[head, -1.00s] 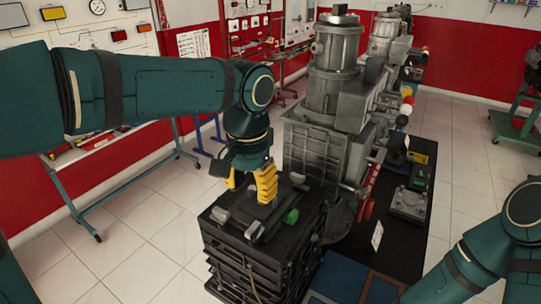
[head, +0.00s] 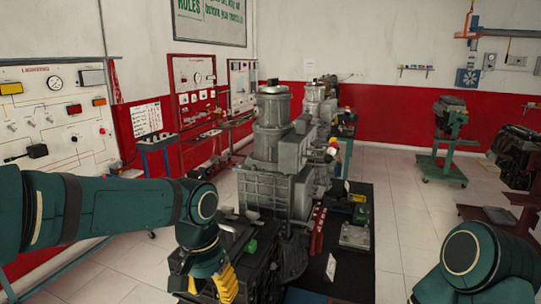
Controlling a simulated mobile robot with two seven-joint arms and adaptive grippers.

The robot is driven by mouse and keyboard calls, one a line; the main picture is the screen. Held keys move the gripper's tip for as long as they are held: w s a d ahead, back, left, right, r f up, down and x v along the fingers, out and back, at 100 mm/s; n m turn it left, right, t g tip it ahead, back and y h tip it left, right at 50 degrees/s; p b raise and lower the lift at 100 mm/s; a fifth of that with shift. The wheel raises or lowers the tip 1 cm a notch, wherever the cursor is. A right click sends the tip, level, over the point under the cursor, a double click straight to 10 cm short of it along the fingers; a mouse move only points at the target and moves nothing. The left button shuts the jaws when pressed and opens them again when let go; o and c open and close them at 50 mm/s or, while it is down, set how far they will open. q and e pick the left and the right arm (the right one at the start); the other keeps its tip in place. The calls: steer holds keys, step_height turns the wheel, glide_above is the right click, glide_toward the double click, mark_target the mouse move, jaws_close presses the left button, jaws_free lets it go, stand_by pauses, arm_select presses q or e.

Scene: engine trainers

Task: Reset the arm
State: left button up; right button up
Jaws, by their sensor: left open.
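My left arm (head: 110,212) comes in from the left, bent down at the wrist. My left gripper (head: 210,286) has yellow fingers that point down, spread apart with nothing seen between them. It hangs in front of the left part of a black crate-like stack (head: 262,262), near the bottom edge of the head view; whether it touches the stack I cannot tell. A green piece (head: 251,246) and grey pieces lie on the stack. My right arm (head: 480,262) shows only in part at the lower right; its gripper is out of view.
A large grey engine unit (head: 275,150) stands just behind the stack, on a dark table (head: 350,270) with a green-topped part and a grey block. Wall panels (head: 60,110) stand at the left. A green wheeled stand (head: 447,150) is at the right. Tiled floor is open between.

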arm_select(q)
steer(key=w+d+f+h+b, duration=0.1)
steer(key=w+d+f, duration=0.15)
steer(key=f, duration=0.95)
steer(key=s+f+n+t+h+b, duration=0.1)
steer(key=s+f+n+b, duration=0.2)
steer(key=f, duration=1.2)
steer(key=s+a+f+n+t+h+b, duration=0.1)
steer(key=s+f+n+b, duration=0.2)
steer(key=s+f, duration=0.4)
step_height(320, 180, down, 9)
steer(key=shift+s+a+r, duration=0.15)
steer(key=shift+s+a, duration=0.1)
steer(key=shift+s, duration=0.1)
arm_select(e)
step_height(320, 180, down, 9)
steer(key=shift+w+a, duration=0.2)
steer(key=shift+w, duration=0.25)
arm_select(q)
steer(key=shift+o, duration=0.3)
arm_select(e)
steer(key=shift+r, duration=0.1)
arm_select(q)
steer(key=shift+c, duration=0.3)
